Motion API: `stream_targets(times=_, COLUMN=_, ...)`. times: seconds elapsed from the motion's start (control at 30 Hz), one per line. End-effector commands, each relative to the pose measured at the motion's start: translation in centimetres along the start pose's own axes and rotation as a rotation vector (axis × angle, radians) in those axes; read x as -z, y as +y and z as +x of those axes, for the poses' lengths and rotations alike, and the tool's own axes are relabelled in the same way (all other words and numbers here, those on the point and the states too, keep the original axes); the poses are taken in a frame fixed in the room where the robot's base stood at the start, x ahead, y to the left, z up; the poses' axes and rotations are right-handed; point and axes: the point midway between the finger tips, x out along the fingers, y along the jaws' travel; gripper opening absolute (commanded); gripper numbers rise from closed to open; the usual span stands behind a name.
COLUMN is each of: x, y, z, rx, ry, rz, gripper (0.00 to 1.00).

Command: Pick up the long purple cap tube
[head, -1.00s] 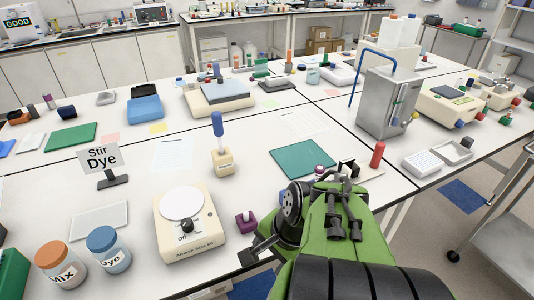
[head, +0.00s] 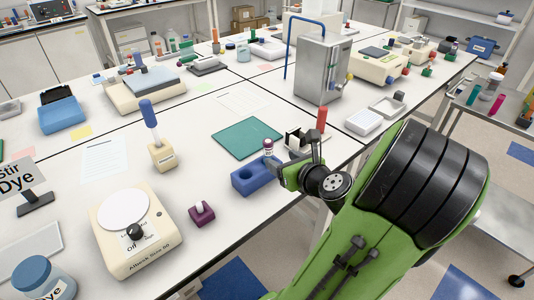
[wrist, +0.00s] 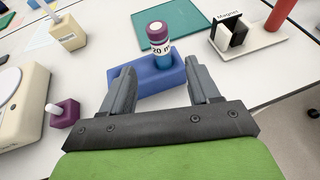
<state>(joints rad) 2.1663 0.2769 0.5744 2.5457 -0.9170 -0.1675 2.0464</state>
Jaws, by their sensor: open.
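The purple-capped tube (head: 268,147) stands upright in a blue holder block (head: 246,184) on the white bench. In the wrist view, the tube (wrist: 158,40) shows a purple cap with a pale top, a white label reading "20 m" and a blue lower part. The blue block also shows in the wrist view (wrist: 140,82). My gripper (wrist: 162,78) is open and empty. Its fingers point toward the block, with the tube ahead of and between them. In the head view, my gripper (head: 281,170) is just right of the block, and its wrist hides part of that area.
A small purple holder (head: 202,213) and a stirrer plate (head: 136,226) stand to the left. A green mat (head: 247,138) lies behind the block. A red tube (head: 321,118) and a magnet stand (wrist: 232,36) are to the right. The bench's front edge is close.

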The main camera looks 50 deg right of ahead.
Motion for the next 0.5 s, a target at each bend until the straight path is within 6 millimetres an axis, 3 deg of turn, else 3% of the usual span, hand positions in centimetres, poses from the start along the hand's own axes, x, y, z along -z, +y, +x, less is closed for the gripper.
stream_targets(times=0.13, x=-1.1, y=0.0, z=1.4, rx=-0.009, ry=-0.012, rz=0.006, gripper=0.61)
stream_targets(times=0.5, x=-0.5, y=0.2, z=4.8, rx=-0.01, ry=-0.003, rz=0.005, gripper=0.61)
